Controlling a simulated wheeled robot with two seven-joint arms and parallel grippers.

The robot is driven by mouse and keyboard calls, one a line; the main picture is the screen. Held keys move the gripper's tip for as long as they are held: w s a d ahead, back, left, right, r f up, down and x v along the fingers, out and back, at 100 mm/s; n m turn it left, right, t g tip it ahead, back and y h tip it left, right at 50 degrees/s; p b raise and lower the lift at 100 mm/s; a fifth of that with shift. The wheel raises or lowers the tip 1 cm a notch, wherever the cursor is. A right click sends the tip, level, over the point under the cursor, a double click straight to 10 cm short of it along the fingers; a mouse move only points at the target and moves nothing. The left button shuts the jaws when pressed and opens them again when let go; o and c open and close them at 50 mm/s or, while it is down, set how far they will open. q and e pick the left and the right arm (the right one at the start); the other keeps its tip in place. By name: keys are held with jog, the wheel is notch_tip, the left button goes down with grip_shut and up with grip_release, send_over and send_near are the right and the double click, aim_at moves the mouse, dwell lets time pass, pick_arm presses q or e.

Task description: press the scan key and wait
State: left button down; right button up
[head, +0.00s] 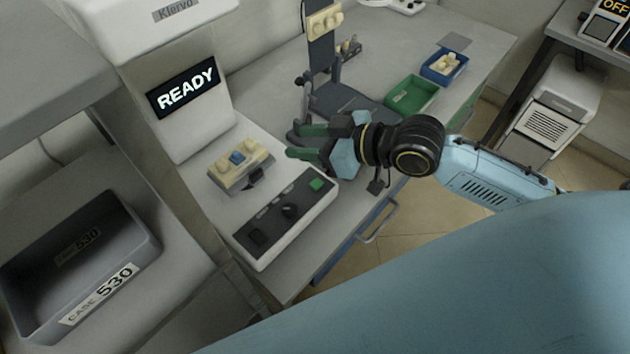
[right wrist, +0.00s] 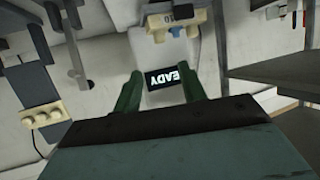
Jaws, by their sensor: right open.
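A white scanner's screen (head: 187,88) reads READY in the head view. It also shows, upside down, in the right wrist view (right wrist: 172,90). In front of the scanner is a control panel (head: 285,217) with a green key (head: 316,184), a black dial (head: 290,210) and a black key (head: 257,237). Any small labels are too small to read, so I cannot tell which key is the scan key. My right gripper (head: 294,142) is open and empty, above and behind the green key and apart from the panel. My left gripper is not in view.
A beige part with a blue square (head: 236,158) sits on a holder beside the panel. A grey case marked 530 (head: 130,262) stands at left. A green tray (head: 412,95) and a blue tray (head: 459,68) lie at the bench's far end, beyond a dark stand (head: 322,60).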

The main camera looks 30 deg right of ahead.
grip_shut()
dwell(0.3)
dwell(1.5)
